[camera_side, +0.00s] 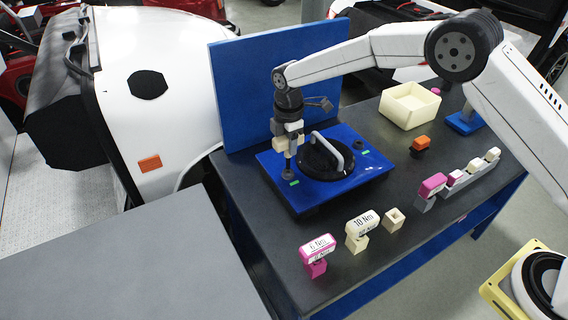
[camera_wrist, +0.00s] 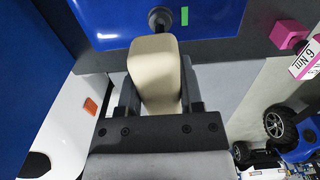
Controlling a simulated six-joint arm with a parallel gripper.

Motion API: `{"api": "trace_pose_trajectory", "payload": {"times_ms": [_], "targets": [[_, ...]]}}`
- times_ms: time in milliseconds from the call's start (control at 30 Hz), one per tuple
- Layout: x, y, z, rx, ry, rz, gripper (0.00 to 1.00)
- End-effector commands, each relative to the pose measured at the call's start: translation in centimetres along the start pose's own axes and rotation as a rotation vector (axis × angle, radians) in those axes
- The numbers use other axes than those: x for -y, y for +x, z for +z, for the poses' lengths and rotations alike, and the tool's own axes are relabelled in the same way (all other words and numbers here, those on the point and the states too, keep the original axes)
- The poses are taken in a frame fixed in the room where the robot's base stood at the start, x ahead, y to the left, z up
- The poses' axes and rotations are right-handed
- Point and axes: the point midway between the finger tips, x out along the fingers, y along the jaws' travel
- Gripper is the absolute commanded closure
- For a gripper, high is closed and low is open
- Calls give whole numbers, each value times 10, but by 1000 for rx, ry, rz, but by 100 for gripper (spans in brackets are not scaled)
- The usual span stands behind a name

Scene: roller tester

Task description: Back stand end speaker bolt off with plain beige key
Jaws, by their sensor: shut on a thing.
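My gripper (camera_side: 287,132) is shut on a plain beige key (camera_wrist: 154,70), which also shows in the side view (camera_side: 281,144). The key is held upright over the left end of the blue speaker plate (camera_side: 310,198). A dark shaft end (camera_wrist: 160,18) shows beyond the key in the wrist view. Below it in the side view is a dark bolt (camera_side: 287,176) beside a green mark. I cannot tell whether the key is touching the bolt. The round black speaker (camera_side: 318,160) has a grey handle. Another dark bolt (camera_side: 359,144) is at the plate's right end.
A blue upright board (camera_side: 235,80) stands behind the plate. A pink 6 Nm key (camera_side: 318,247), a beige 10 Nm key (camera_side: 361,225) and a small beige block (camera_side: 394,216) stand in front. A grey rack (camera_side: 470,180) and cream bin (camera_side: 409,105) are to the right.

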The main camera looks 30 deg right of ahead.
Motion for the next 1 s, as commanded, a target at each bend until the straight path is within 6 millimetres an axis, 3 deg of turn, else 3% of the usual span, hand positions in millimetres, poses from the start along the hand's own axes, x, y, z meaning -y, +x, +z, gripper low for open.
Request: {"api": "trace_pose_trajectory", "payload": {"times_ms": [1000], "targets": [[0, 12, 0, 0, 0, 2, 100]]}}
